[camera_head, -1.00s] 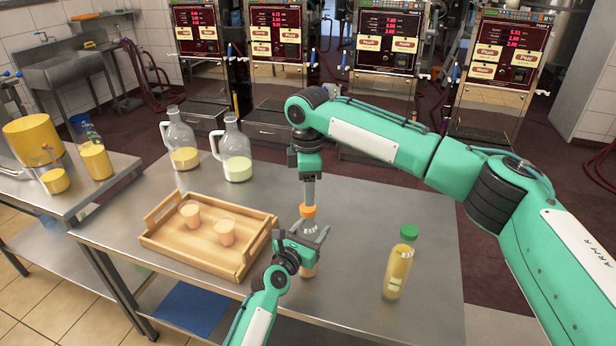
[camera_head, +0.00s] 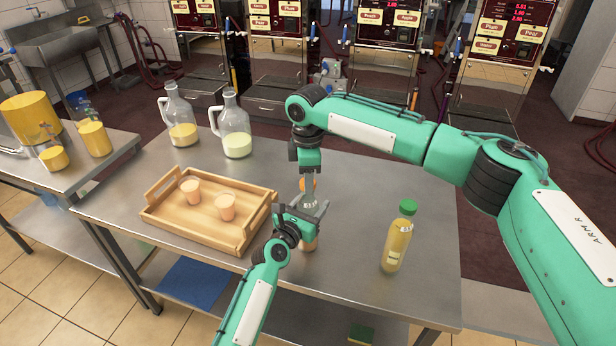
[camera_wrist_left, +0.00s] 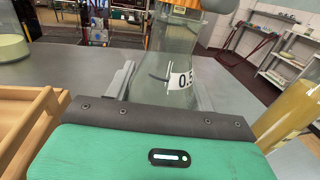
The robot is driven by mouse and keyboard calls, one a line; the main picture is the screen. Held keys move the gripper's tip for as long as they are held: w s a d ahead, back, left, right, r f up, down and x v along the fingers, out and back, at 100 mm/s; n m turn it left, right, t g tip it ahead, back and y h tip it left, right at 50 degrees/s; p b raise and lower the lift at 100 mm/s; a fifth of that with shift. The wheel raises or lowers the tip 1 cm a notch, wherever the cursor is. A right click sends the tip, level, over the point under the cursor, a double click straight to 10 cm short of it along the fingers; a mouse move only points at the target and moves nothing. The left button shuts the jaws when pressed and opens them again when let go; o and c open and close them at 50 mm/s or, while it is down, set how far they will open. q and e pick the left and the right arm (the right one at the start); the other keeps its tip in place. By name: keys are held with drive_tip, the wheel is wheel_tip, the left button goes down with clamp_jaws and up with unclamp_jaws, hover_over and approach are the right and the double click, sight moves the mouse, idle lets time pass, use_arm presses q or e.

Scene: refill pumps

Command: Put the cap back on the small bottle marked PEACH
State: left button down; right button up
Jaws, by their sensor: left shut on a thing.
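The small bottle (camera_head: 308,243) stands upright near the middle of the steel table, with pinkish liquid low in it. No PEACH marking is readable; in the left wrist view the clear bottle (camera_wrist_left: 172,55) shows part of a "0.5" mark. My left gripper (camera_head: 304,216) is shut around the bottle's body. An orange cap (camera_head: 307,186) is at the top of the bottle; whether it is seated on the neck cannot be told. My right gripper (camera_head: 312,190) reaches down from above, its fingers at the cap and partly hiding it. Whether they grip it is unclear.
A wooden tray (camera_head: 160,226) with two pink cups (camera_head: 225,207) lies to the left. A yellow bottle with a green cap (camera_head: 398,240) stands to the right. Two glass jugs (camera_head: 235,130) stand at the back left. The table (camera_head: 375,190) is clear around the right bottle.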

drive_tip(key=m, duration=0.5)
drive_tip(key=shift+c, duration=0.2)
drive_tip(key=o, duration=1.2)
drive_tip(key=shift+c, duration=0.2)
drive_tip(key=shift+r, duration=0.15)
wheel_tip(320, 180, up, 12)
use_arm(q)
drive_tip(key=shift+c, duration=2.2)
unclamp_jaws()
